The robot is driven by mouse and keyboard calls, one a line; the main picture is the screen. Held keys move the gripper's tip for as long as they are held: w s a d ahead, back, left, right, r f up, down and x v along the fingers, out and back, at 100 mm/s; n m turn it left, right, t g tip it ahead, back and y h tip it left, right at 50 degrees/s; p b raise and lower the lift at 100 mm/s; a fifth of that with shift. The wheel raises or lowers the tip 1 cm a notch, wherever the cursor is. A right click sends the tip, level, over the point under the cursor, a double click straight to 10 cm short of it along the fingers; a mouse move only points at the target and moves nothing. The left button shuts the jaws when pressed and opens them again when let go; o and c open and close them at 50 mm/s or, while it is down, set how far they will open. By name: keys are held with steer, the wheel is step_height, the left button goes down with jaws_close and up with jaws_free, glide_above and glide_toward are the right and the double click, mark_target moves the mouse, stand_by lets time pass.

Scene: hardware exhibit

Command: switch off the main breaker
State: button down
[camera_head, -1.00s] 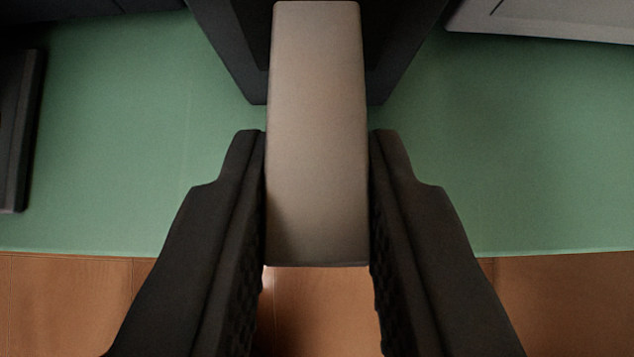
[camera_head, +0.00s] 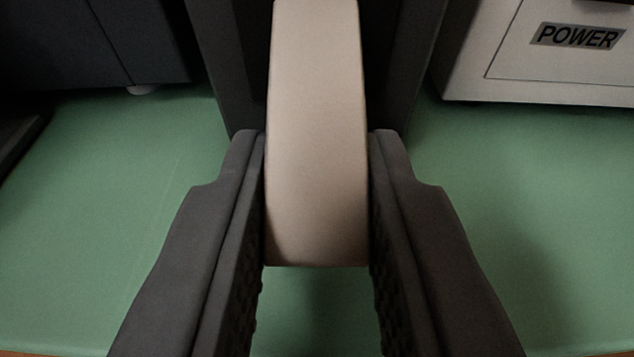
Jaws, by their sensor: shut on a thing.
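A pale beige lever (camera_head: 316,60), which looks like the breaker's handle, runs down the middle of the view from a dark housing (camera_head: 225,60) behind it. My gripper (camera_head: 317,140) is shut on the lever, with one dark finger against each side. The lever's near end lies between the fingers. The lever's upper end is cut off by the top of the picture. The lever hides the middle of the housing, and no on or off marking is visible.
A light grey box (camera_head: 465,75) with a POWER label (camera_head: 577,36) stands at the upper right. A dark box (camera_head: 150,45) stands at the upper left. The green tabletop (camera_head: 110,220) is bare on both sides of my fingers.

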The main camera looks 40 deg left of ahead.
steer(key=shift+w+a+f+t+y, duration=0.1)
steer(key=shift+w+f+t+y, duration=0.05)
steer(key=shift+f+t+y, duration=0.3)
stand_by(0.3)
steer(key=c, duration=1.2)
jaws_free()
steer(key=shift+c, duration=0.2)
steer(key=v, duration=1.7)
steer(key=shift+s+f, duration=0.25)
steer(key=shift+f, duration=0.05)
